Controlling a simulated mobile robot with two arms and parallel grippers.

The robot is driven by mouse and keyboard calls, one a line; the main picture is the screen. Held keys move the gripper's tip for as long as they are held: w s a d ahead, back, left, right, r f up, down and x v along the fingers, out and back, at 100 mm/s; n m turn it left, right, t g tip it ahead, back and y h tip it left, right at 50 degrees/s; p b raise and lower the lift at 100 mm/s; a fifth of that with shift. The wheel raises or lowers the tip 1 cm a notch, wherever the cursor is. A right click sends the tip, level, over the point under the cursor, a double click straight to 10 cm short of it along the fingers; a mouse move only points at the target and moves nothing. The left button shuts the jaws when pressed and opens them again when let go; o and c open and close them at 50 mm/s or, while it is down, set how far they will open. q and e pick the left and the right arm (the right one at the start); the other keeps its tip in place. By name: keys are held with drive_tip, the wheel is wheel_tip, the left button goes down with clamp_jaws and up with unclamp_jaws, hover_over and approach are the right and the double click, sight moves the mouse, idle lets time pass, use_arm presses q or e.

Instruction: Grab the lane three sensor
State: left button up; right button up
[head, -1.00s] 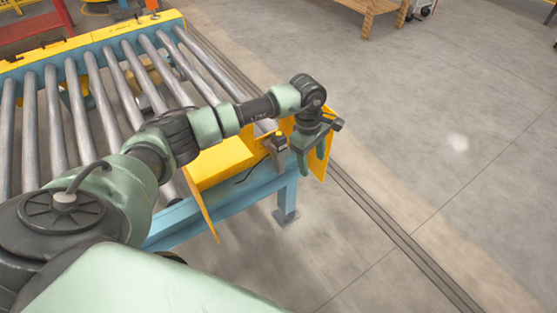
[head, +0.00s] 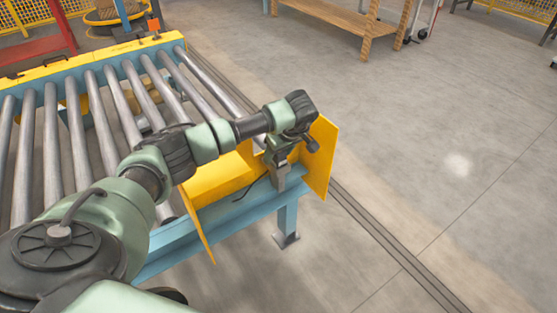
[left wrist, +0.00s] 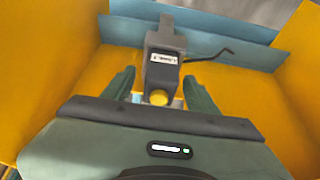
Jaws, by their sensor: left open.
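The sensor (left wrist: 163,60) is a dark grey block with a white label, too small to read surely, and a yellow round cap. A black cable leaves its right side in the left wrist view. It sits on a grey bracket (head: 281,174) at the blue conveyor rail. My left gripper (left wrist: 160,88) is open, with one green finger on each side of the sensor's capped end; contact cannot be seen. In the head view my left gripper (head: 277,154) is over the bracket and hides most of the sensor. My right gripper is not in view.
Yellow guard plates (head: 321,158) stand close around the sensor, on both sides in the left wrist view. The blue rail (head: 236,217) runs below. The roller conveyor (head: 85,130) fills the left. Floor to the right is open; a wooden bench (head: 335,20) stands far back.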

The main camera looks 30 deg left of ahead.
use_arm(q)
clamp_jaws()
drive_tip(key=shift+r, duration=0.15)
